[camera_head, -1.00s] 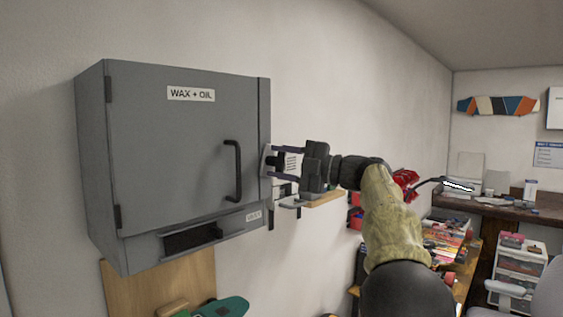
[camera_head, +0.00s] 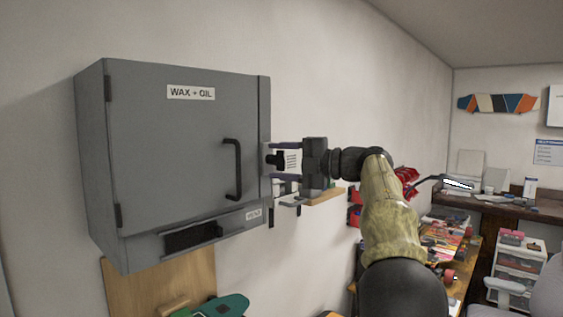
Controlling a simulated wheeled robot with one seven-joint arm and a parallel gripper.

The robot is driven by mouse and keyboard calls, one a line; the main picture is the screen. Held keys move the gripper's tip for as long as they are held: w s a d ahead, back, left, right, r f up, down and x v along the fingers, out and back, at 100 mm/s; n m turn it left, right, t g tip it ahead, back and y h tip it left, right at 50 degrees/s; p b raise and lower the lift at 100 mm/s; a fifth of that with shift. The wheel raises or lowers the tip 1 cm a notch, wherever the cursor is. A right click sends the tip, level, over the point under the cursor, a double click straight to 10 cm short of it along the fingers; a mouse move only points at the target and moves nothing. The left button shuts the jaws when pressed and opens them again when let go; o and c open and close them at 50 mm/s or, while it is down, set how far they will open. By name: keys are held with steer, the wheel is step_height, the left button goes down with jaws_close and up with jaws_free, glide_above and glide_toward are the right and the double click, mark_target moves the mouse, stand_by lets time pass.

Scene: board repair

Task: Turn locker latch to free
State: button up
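The grey locker (camera_head: 165,140) labelled "WAX + OIL" hangs on the wall at left, its door shut with a dark vertical handle (camera_head: 233,169). At its right edge is a small dark latch piece (camera_head: 273,160), beside a pale plate with dark lines (camera_head: 291,160). My gripper (camera_head: 274,162) points left at the locker's right edge. Its two fingers are spread, one above and one below the dark piece, with gaps showing. Which way the latch is turned is too small to tell.
A slot (camera_head: 192,237) opens below the door. A small wooden shelf (camera_head: 322,197) with items sits under my gripper. A cluttered workbench (camera_head: 470,250), a white drawer unit (camera_head: 518,272) and a chair (camera_head: 535,290) stand at right. The wall above my arm is clear.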

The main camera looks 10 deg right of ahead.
steer(key=shift+o, duration=0.9)
steer(key=shift+d, duration=0.1)
steer(key=b+v, duration=0.3)
steer(key=v, duration=1.4)
steer(key=shift+d, duration=0.15)
